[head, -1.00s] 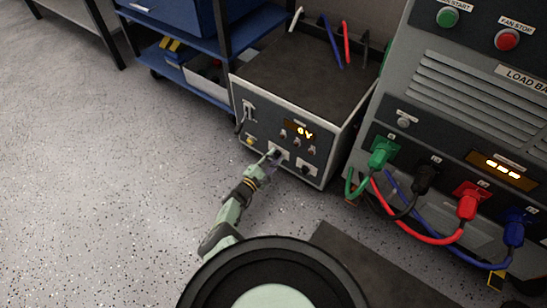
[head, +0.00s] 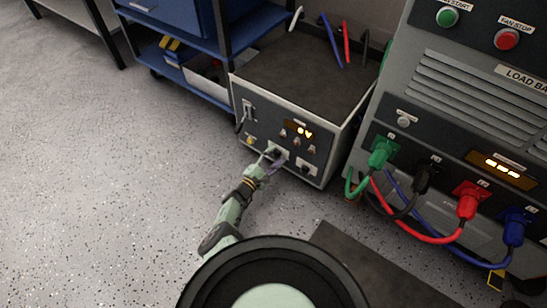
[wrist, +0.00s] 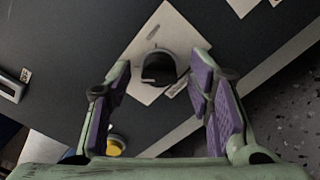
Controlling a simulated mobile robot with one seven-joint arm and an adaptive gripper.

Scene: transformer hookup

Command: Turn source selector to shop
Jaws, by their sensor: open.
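The transformer box (head: 300,75) stands on the floor, its dark front panel facing my arm. A black selector knob on a pale plate (head: 279,153) is low on that panel, partly behind my fingers. In the wrist view the knob (wrist: 158,66) sits on its pale square plate (wrist: 144,93). My gripper (head: 270,162) is at the panel, in front of the knob. Its purple-padded fingers are open, one on each side of the knob, with visible gaps in the wrist view. The plate's lettering is not readable, so the knob's setting cannot be told.
A yellow button (wrist: 115,143) is near the left finger. A second knob on a pale plate (head: 305,167) is right of the selector. The load bank (head: 450,120) with its coloured plugs and hanging cables stands at right. A blue cart (head: 185,65) is behind; floor at left is clear.

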